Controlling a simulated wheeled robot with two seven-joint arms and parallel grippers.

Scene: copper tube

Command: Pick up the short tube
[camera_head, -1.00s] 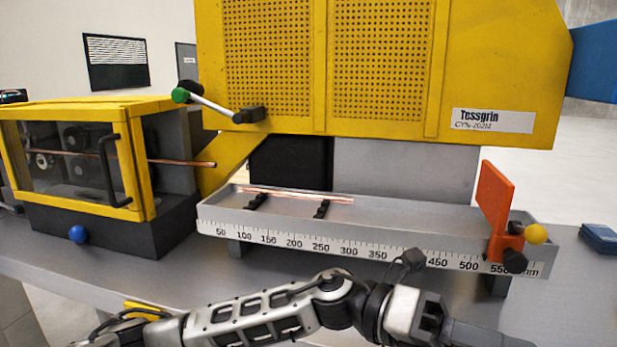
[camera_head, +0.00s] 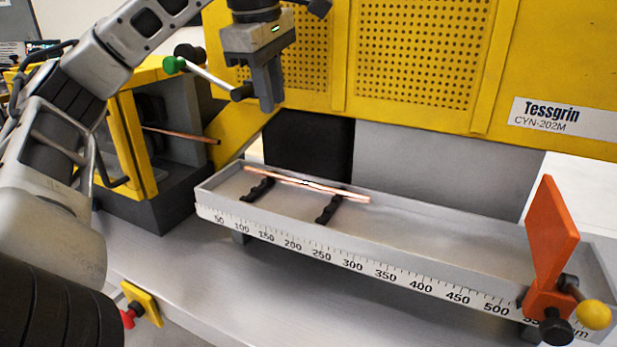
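A short copper tube (camera_head: 307,184) lies in the long grey measuring tray (camera_head: 430,235), resting across two black supports near the tray's left half. My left gripper (camera_head: 268,100) hangs above and a little left of the tube, fingers pointing down, well clear of it. Its fingers are seen from the side, so its opening cannot be told. Another copper tube (camera_head: 182,134) sticks out of the yellow-framed machine at the left, apart from the one in the tray. My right gripper is not in view.
An orange stop plate (camera_head: 551,235) with a yellow knob (camera_head: 593,314) stands at the tray's right end. The yellow machine housing (camera_head: 430,60) rises behind the tray. The tray's right half is empty.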

